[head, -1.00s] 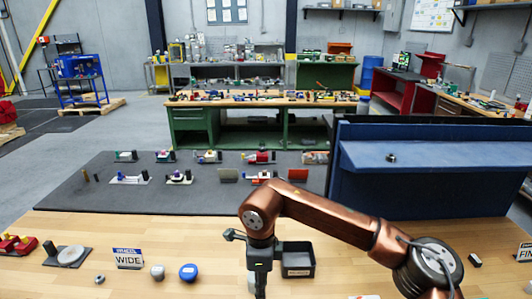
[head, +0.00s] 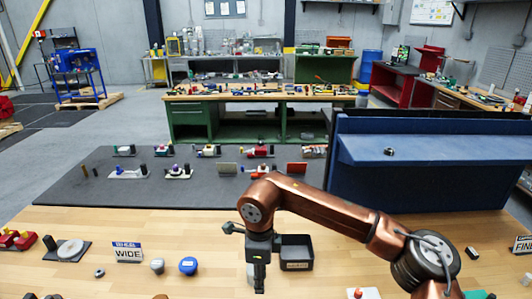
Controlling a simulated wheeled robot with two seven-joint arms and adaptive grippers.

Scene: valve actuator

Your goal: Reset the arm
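My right arm, copper coloured, comes in from the lower right, and its dark gripper (head: 260,284) points down over the wooden table (head: 70,222). The gripper is just left of a small black open bin (head: 297,265). Its fingers are seen edge-on, so I cannot tell whether they are open or shut. A pale object is partly hidden behind it. My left gripper is not in view; small copper-coloured pieces at the bottom edge are too cropped to identify. No object is clearly the arm named in the task.
A WIDE sign (head: 128,253), a grey knob (head: 157,266) and a blue knob (head: 188,266) stand left of the gripper. A dark mat (head: 70,190) with several small assemblies lies behind. A blue panel (head: 430,180) blocks the right rear.

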